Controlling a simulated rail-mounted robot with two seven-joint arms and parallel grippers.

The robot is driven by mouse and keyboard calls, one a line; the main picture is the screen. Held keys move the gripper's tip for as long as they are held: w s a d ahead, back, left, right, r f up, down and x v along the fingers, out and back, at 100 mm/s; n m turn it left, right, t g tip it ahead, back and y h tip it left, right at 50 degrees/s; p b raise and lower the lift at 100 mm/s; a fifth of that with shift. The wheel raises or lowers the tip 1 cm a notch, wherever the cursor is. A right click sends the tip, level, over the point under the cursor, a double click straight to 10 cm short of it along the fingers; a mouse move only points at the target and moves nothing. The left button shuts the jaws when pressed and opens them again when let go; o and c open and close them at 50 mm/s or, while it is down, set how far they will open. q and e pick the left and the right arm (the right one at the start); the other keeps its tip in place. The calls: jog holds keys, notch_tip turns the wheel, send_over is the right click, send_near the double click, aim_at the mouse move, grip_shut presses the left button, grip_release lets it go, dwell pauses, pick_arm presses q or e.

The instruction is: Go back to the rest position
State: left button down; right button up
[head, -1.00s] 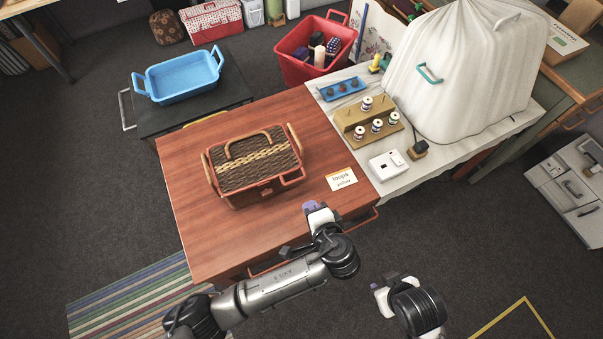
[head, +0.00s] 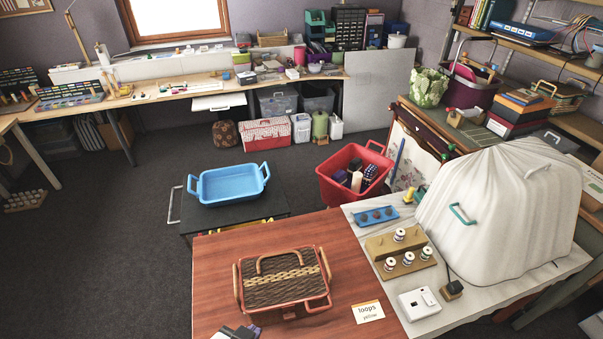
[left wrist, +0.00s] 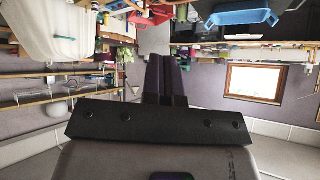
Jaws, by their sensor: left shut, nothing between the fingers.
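My left gripper (head: 240,332) shows only as its tip at the bottom edge of the head view, in front of the sewing basket. In the left wrist view its fingers (left wrist: 167,80) are together with nothing between them. The brown wicker sewing basket (head: 284,278) stands on the red-brown table with its lid down, apart from the gripper as far as I can tell. My right gripper is out of view.
A card reading "loops yellow" (head: 368,311) lies right of the basket. The white table (head: 385,287) holds thread spools, a white box and a covered machine (head: 500,210). A blue tub (head: 231,184) and red bin (head: 354,172) stand behind. Open floor lies left.

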pick_arm(q)
jog(key=s+a+f+n+g+y+p, duration=0.2)
jog(key=s+a+f+n+p, duration=0.15)
jog(key=s+a, duration=0.65)
jog(key=s+a+f+g+p, duration=0.2)
jog(key=s+f+g, duration=0.1)
jog(key=s, duration=0.6)
jog(key=shift+f+y, duration=0.4)
jog(key=shift+f, duration=0.35)
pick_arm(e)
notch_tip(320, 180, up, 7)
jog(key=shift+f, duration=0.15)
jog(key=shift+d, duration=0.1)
